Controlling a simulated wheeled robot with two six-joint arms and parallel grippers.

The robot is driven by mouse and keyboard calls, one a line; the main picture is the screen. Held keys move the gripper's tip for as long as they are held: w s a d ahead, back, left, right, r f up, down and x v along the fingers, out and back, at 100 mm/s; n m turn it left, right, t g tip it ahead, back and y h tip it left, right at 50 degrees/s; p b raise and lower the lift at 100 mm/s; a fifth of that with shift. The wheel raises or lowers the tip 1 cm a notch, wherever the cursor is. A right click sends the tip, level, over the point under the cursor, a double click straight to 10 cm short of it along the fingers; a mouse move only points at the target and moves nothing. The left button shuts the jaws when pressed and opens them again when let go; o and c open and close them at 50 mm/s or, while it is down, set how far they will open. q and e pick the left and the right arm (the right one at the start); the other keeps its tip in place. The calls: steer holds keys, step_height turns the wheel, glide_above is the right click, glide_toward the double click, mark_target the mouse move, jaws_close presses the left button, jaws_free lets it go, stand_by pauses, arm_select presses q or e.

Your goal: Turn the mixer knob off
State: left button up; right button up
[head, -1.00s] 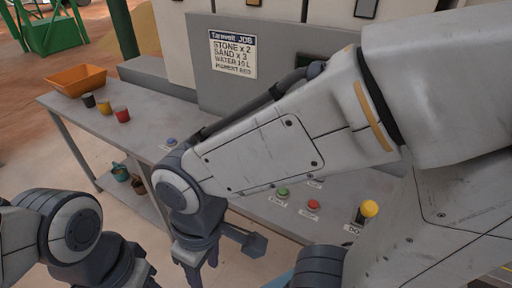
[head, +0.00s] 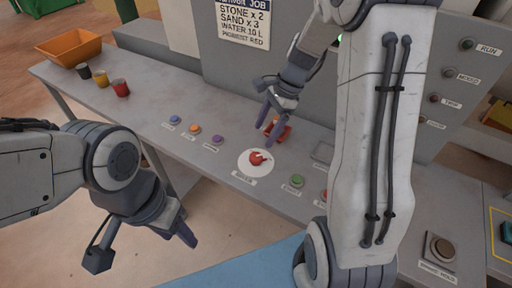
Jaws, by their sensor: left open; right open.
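The mixer knob (head: 258,158) is a small red knob on a round white dial (head: 246,168) set in the grey console top, with a label in front of it that is too small to read surely. My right gripper (head: 271,120) is open and points down just above and behind the dial, apart from the knob as far as I can tell. A red part (head: 283,131) shows behind its fingers; I cannot tell what it is. My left gripper (head: 186,236) hangs in front of the console at the lower left, open and away from the knob.
Blue, orange and purple buttons (head: 216,139) lie left of the dial, a green button (head: 298,180) right of it. Several small cups (head: 101,79) and an orange tray (head: 70,46) stand at the far left. My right arm hides part of the console.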

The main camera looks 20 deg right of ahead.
mark_target(256, 156)
steer(key=shift+m, duration=0.8)
steer(key=x, duration=0.3)
steer(key=d+x, duration=0.1)
steer(key=x, duration=0.2)
steer(key=d+x, duration=0.1)
steer(key=x, duration=0.3)
steer(key=shift+w+a+f, duration=0.1)
steer(key=shift+w+f, duration=0.25)
steer(key=shift+f, duration=0.1)
steer(key=shift+c, duration=0.3)
jaws_close()
